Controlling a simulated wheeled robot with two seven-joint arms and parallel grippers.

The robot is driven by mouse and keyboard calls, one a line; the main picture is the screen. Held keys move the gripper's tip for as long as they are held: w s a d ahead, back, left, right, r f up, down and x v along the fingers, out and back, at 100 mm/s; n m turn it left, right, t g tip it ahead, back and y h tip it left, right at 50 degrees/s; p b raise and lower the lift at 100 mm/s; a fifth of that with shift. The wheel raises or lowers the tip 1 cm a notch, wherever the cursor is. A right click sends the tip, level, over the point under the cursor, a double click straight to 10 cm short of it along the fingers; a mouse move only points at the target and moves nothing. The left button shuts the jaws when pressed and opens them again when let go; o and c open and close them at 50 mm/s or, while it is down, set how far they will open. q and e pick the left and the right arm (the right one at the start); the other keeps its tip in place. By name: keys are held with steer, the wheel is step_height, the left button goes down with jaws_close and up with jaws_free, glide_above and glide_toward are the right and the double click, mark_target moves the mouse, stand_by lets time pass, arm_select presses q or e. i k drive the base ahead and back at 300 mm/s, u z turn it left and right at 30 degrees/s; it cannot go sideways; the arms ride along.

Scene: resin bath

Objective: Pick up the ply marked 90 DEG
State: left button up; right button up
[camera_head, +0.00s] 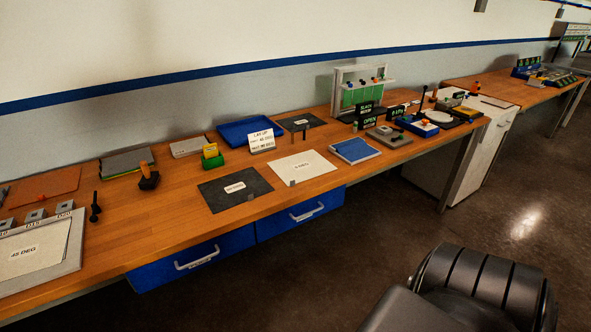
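Several flat sheets with small white labels lie on the wooden bench. A dark sheet (221,198) lies near the front edge at the middle, a pale sheet (315,175) lies right of it, and a smaller dark sheet (312,117) lies farther back. Their labels are too small to read surely, so I cannot tell which is marked 90 DEG. A pale sheet (50,240) at the far left reads 45 DEG and lies in a grey frame (73,253). A white LAY-UP sign (262,140) stands behind the middle sheets. Neither gripper shows.
A blue tray (238,131) lies at the back. A green holder with yellow cards (212,157) and a black-and-orange tool (148,178) stand near the dark sheet. A blue pad (355,150) lies right of the pale sheet. Blue drawers (285,224) hang under the bench.

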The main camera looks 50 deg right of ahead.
mark_target(228, 191)
steer(key=u, duration=2.95)
steer(key=k, duration=1.75)
steer(key=z, duration=1.6)
